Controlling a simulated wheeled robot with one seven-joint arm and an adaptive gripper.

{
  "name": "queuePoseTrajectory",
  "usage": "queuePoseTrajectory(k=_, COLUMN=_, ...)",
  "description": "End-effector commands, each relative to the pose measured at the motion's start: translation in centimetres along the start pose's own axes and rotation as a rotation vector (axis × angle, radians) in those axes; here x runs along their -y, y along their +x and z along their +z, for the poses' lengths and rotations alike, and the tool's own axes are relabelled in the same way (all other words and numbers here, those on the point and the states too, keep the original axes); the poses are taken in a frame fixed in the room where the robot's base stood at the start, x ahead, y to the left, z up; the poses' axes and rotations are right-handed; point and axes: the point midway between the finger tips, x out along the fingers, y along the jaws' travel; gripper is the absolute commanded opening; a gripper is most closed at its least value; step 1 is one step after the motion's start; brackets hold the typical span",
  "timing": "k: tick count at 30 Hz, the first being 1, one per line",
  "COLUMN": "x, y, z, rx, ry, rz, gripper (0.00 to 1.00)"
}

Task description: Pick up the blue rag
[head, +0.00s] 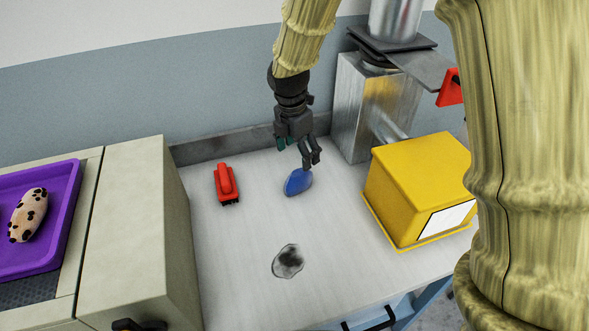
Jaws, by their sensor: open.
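A small blue thing (298,182), which I take for the blue rag, lies on the pale worktop (235,270), a little right of the red brush-like object. It looks smooth and rounded at this size. My gripper (308,160) is just above it, pointing down, with its fingers open. One fingertip appears close to the blue thing's upper edge. I cannot tell whether it touches. Nothing shows between the fingers.
A red brush-like object (226,184) lies to the left. A grey crumpled patch (288,261) lies in front. A yellow box (420,188) and a metal machine (358,110) stand right. A beige cabinet (135,230) borders the left, with a purple tray (68,215) holding a spotted object (28,214).

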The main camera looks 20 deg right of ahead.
Motion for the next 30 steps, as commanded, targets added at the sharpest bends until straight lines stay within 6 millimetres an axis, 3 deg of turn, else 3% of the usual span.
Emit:
queuePoseTrajectory(k=10, x=-0.1, y=4.1, z=-0.2, rx=-0.001, ry=-0.003, rz=-0.004, gripper=0.79)
queuePoseTrajectory(k=22, x=0.0, y=6.1, z=-0.2, rx=0.0, ry=0.001, rz=-0.003, gripper=0.79)
queuePoseTrajectory(k=30, x=-0.1, y=8.9, z=-0.6, rx=0.0, ry=0.0, rz=-0.003, gripper=0.79)
